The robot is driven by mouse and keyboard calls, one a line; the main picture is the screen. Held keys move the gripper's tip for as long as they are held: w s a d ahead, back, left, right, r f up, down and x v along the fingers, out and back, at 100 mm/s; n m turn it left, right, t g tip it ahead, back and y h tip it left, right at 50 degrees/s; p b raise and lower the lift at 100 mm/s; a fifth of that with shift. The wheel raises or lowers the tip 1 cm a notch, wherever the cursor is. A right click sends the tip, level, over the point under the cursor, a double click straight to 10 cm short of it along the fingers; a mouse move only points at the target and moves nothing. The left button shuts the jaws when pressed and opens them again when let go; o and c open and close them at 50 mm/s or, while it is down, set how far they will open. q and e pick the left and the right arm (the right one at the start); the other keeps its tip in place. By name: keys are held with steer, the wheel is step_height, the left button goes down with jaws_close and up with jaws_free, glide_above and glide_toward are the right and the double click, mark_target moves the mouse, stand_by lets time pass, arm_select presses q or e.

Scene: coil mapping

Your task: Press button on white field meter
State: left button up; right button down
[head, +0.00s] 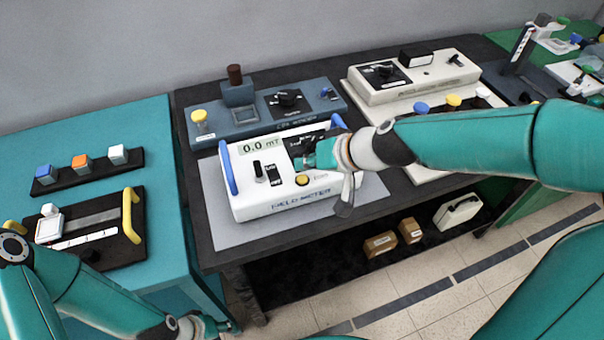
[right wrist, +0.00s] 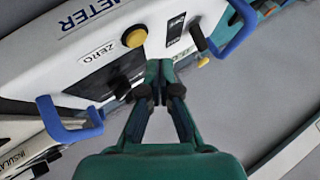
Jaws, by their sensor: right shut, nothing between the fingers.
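The white field meter (head: 275,197) lies on a grey mat in the head view, with blue handles at both ends and a display reading 0.0 mT. Its round yellow button (head: 302,180) is on the top near the front edge, beside a small label. In the right wrist view the button (right wrist: 134,38) is beside a ZERO label. My right gripper (head: 303,161) is shut and empty, over the meter's top close behind the button; in the right wrist view its fingertips (right wrist: 160,72) show beside the button, apart from it in the picture. My left gripper (head: 215,327) is low at left, its fingers unclear.
Behind the meter stands a blue-grey device (head: 220,125) with a brown knob and a yellow-capped part. A cream device (head: 415,85) is at the back right. The teal table (head: 100,120) at left bears coloured cubes and a black fixture. Boxes sit on the shelf below.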

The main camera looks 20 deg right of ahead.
mark_target(305, 179)
steer(key=shift+r+p, duration=1.35)
steer(key=shift+r, duration=0.6)
steer(key=shift+f, duration=0.1)
